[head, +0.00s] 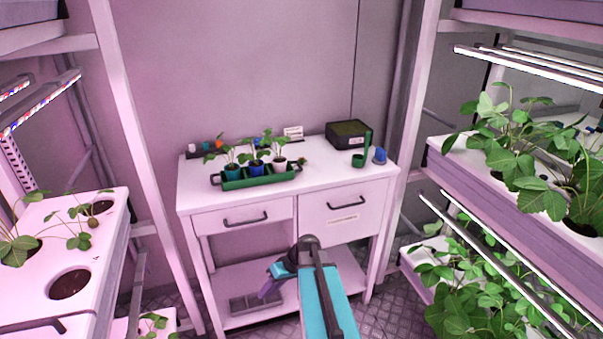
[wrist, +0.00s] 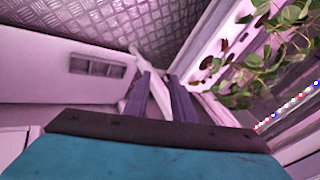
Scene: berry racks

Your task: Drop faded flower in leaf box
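My gripper (head: 268,290) hangs in front of the white bench, low and below its drawers. In the wrist view its two dark purple fingers (wrist: 159,80) stand apart with a gap between them. I cannot make out a faded flower in either view.
A green tray (head: 262,182) with several potted seedlings sits on the bench (head: 330,181). Planted racks flank both sides, the left one (head: 45,284) with open holes.

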